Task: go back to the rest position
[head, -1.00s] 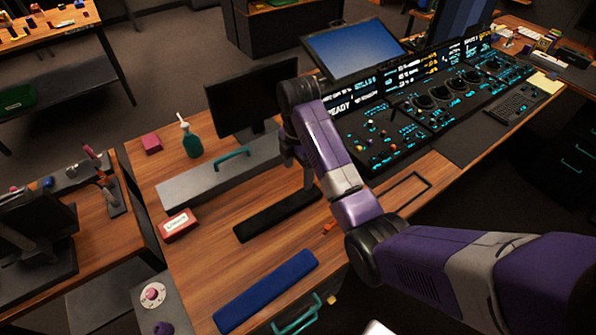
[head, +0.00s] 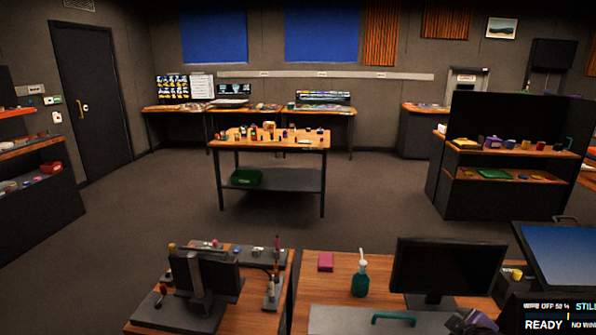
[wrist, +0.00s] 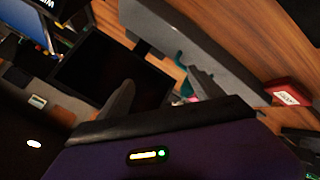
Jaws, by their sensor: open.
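My gripper (wrist: 163,93) shows in the wrist view with its two dark fingers spread apart and nothing between them. Beyond the fingers are the black monitor (wrist: 98,66) and the grey cover (wrist: 185,38) with its teal handle. In the head view only a small purple and grey piece of my arm shows at the bottom edge; the gripper is not seen there. A corner of the console (head: 545,316) with its READY text is at the bottom right; its trackballs are out of view.
The monitor (head: 447,268), green pump bottle (head: 360,282) and pink block (head: 325,262) stand on the near desk. A red box (wrist: 287,92) shows in the wrist view. A table (head: 225,147) with small items stands farther off, with open floor around it.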

